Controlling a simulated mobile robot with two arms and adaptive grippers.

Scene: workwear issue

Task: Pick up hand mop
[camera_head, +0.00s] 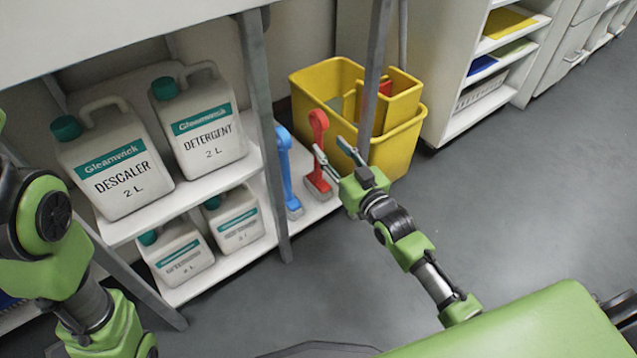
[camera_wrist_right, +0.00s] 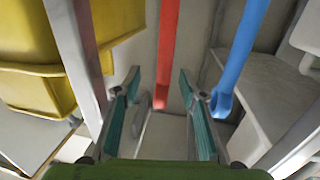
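A red hand tool, which may be the hand mop (camera_head: 318,178), stands upright on the low white shelf, with a long handle and a greyish head at its foot. A similar blue tool (camera_head: 285,170) stands to its left. In the right wrist view the red handle (camera_wrist_right: 168,40) shows between the fingers' lines, and the blue handle (camera_wrist_right: 240,50) is to the right. My right gripper (camera_head: 331,148) is open and empty, close to the red tool; it also shows in the right wrist view (camera_wrist_right: 160,75). My left arm shows at the left edge, its gripper out of view.
A yellow mop bucket (camera_head: 395,150) stands just behind the right gripper. A grey shelf post (camera_head: 263,120) and another post (camera_head: 374,75) flank the tools. White jugs (camera_head: 110,165) fill the shelves at left. The floor at right is clear.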

